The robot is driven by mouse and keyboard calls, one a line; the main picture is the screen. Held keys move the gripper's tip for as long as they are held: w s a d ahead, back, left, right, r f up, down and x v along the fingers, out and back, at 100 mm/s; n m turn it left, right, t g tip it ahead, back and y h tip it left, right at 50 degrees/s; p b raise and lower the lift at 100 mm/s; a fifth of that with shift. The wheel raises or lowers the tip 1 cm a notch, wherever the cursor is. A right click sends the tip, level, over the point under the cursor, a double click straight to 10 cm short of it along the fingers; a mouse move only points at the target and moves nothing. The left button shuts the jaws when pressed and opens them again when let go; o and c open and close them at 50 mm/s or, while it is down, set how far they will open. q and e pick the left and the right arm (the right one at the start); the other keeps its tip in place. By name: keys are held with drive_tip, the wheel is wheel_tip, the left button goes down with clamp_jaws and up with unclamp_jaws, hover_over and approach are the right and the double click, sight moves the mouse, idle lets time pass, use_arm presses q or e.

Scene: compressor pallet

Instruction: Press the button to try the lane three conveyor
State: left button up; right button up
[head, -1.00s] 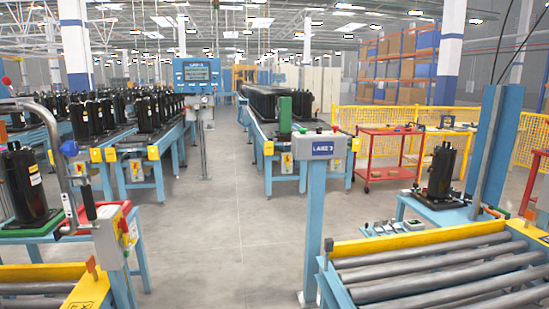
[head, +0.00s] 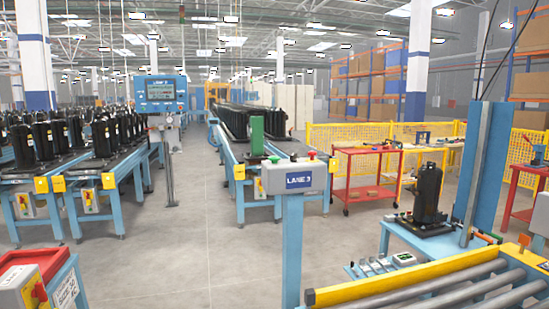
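The lane 3 control box (head: 296,178) stands on a blue post (head: 290,245) near the middle of the head view. It is grey with a blue "LANE 3" label. Small buttons sit on its top: a green one (head: 274,158), a red one (head: 312,155) and a dark one between them. The lane conveyor (head: 255,150) runs away behind the box, with dark cylinders at its far part and a green block (head: 257,135) at its near end. Neither of my grippers shows.
A roller conveyor (head: 440,292) with yellow rails fills the lower right. A blue bench (head: 420,238) with a black compressor (head: 428,193) stands behind it. A yellow and red switch box (head: 28,285) is at lower left. Open grey floor (head: 190,250) lies left of the post.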

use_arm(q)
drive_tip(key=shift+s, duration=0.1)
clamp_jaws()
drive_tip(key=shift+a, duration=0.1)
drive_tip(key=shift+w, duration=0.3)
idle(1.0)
